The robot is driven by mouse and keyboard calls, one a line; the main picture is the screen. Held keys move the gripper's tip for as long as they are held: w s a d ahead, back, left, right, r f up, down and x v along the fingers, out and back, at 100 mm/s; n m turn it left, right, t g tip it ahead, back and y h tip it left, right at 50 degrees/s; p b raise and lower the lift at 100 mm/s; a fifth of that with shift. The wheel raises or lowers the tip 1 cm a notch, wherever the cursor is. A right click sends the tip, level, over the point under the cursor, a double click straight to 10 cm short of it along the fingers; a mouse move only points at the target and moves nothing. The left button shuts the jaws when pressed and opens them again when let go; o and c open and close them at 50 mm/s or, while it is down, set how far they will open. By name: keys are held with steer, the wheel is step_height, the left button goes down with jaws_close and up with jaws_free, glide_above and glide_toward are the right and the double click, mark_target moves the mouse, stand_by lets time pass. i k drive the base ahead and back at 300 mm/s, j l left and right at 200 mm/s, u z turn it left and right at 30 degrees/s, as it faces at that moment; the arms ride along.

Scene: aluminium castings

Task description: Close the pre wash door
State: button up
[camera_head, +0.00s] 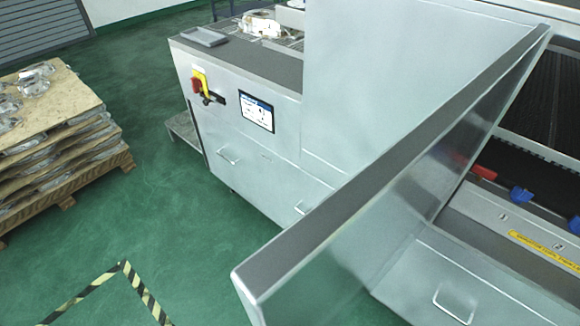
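The pre wash door appears to be the large silver metal panel (400,205) that juts from the machine toward the lower middle of the view. Its grey top edge runs from the upper right down to a near corner at the lower left. The door stands open, swung out from the machine front. To its right the machine's opening (520,150) shows, with a dark interior, a red part (483,172) and blue parts (521,194). My gripper is not in view, so its state and its place relative to the door do not show.
The machine body (270,155) has a small screen (257,112), a red and yellow switch (203,84) and drawer-like handles. A pallet stack (60,150) with castings stands at left. Green floor (160,200) between is clear, with striped tape (122,275) marked on it.

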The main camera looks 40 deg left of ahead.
mark_target(317, 271)
steer(key=k+j, duration=0.1)
steer(key=j, duration=0.3)
steer(key=k+j, duration=0.1)
steer(key=j, duration=0.35)
steer(key=k+j, duration=0.15)
steer(key=j, duration=0.25)
steer(key=j+u, duration=0.45)
steer(key=j, duration=0.9)
steer(key=k, duration=0.05)
